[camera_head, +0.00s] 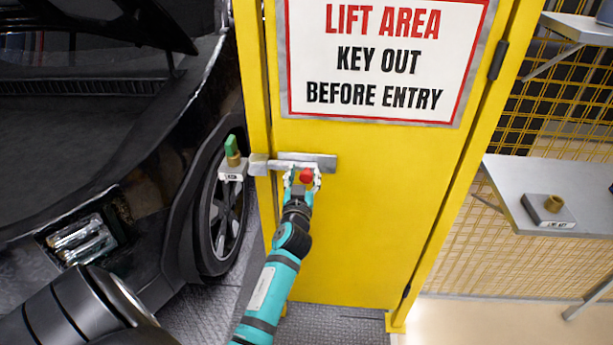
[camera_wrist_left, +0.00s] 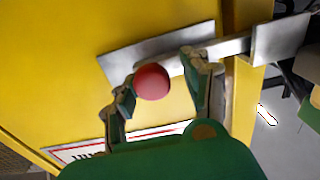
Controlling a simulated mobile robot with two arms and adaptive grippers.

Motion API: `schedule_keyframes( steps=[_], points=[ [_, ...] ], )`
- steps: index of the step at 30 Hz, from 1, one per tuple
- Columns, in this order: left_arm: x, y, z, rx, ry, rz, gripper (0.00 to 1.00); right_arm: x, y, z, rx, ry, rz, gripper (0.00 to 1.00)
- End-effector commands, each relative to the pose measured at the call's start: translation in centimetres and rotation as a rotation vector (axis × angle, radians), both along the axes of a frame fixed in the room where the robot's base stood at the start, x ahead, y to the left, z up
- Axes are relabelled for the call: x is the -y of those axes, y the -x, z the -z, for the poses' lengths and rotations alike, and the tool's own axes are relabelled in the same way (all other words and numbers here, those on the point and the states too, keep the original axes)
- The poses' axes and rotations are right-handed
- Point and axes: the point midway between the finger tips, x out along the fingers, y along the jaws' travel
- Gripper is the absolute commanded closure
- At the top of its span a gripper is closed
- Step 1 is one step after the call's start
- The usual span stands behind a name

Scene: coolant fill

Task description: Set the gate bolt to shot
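The gate (camera_head: 360,220) is a yellow panel with a grey metal bolt plate (camera_head: 325,162) near its left edge. The bolt's bar (camera_wrist_left: 232,48) runs from the plate to a metal keeper (camera_wrist_left: 280,40) on the post, and its end reaches the keeper; how deep it sits is unclear. The bolt's red knob (camera_head: 306,175) also shows in the left wrist view (camera_wrist_left: 152,82). My left gripper (camera_head: 302,181) is at the knob, one finger on each side, with a visible gap to one finger.
A green key (camera_head: 232,150) stands in a brass lock on a labelled block left of the keeper. A black car (camera_head: 90,130) is at the left. A grey shelf (camera_head: 510,185) at the right holds another brass lock block (camera_head: 550,210). A warning sign (camera_head: 385,60) is above the bolt.

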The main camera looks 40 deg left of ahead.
Motion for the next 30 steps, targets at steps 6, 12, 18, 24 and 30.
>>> schedule_keyframes(
  steps=[6, 12, 18, 24, 30],
  points=[
    [0.1, -0.1, 0.0, 0.001, 0.001, 0.003, 0.44, 0.2, 0.0, 0.0, -0.001, 0.002, -0.001, 1.0],
    [0.1, -0.1, -1.0, 0.005, -0.002, 0.003, 0.44, 0.7, 0.1, 0.0, -0.001, 0.009, -0.001, 1.0],
    [0.0, 0.0, -4.6, 0.007, -0.003, 0.002, 0.44, 0.5, 0.1, 0.0, -0.002, 0.007, 0.0, 1.0],
    [0.0, 0.0, -8.2, 0.005, -0.002, 0.002, 0.44, 0.4, 0.1, 0.0, -0.002, 0.006, 0.0, 1.0],
    [0.0, 0.0, -9.9, 0.002, 0.001, 0.001, 0.44, 0.4, 0.1, 0.0, -0.001, 0.004, -0.001, 1.0]
  ],
)
